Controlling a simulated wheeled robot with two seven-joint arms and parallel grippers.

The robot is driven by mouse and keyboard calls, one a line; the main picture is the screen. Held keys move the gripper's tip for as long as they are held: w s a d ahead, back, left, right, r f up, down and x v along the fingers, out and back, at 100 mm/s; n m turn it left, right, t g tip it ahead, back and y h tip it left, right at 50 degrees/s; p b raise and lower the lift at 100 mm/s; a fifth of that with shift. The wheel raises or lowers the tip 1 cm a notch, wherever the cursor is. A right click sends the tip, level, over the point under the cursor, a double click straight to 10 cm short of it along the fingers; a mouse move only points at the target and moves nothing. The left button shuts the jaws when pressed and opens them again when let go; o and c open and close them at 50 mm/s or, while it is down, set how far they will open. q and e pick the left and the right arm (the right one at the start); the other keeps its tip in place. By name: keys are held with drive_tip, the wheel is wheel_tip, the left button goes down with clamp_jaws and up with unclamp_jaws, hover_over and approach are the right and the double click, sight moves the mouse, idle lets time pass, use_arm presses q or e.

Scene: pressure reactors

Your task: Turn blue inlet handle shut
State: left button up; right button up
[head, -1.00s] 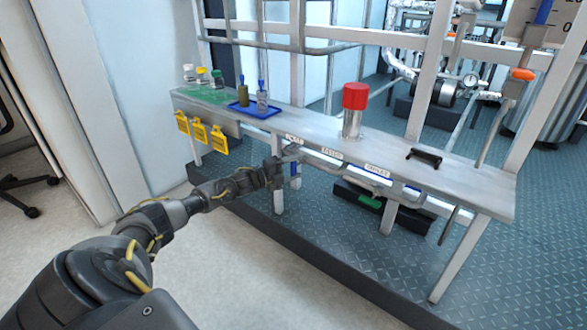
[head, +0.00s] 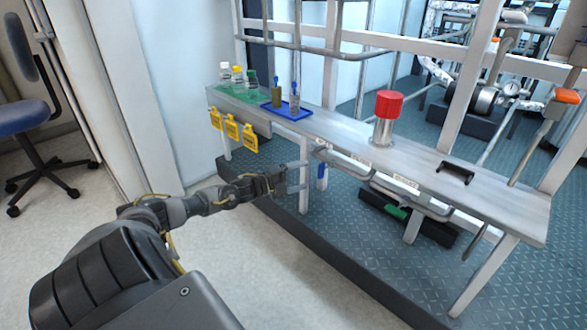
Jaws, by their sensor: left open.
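The blue inlet handle (head: 321,172) hangs roughly vertical under the front edge of the bench (head: 345,130), below a small white label. My left gripper (head: 298,177) reaches in from the left, just left of the handle in the picture. Its two fingers point right and are open, with nothing between them. A gap shows between the fingertips and the handle. My right gripper is not in view.
A red-capped cylinder (head: 386,115) stands on the bench. A blue tray (head: 288,113) and several bottles are at its left end. Yellow tags (head: 232,128) hang from the front edge. Grey handles (head: 345,160) run along the front, right of the blue one.

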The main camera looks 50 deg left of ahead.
use_arm(q)
drive_tip(key=shift+v, duration=1.2)
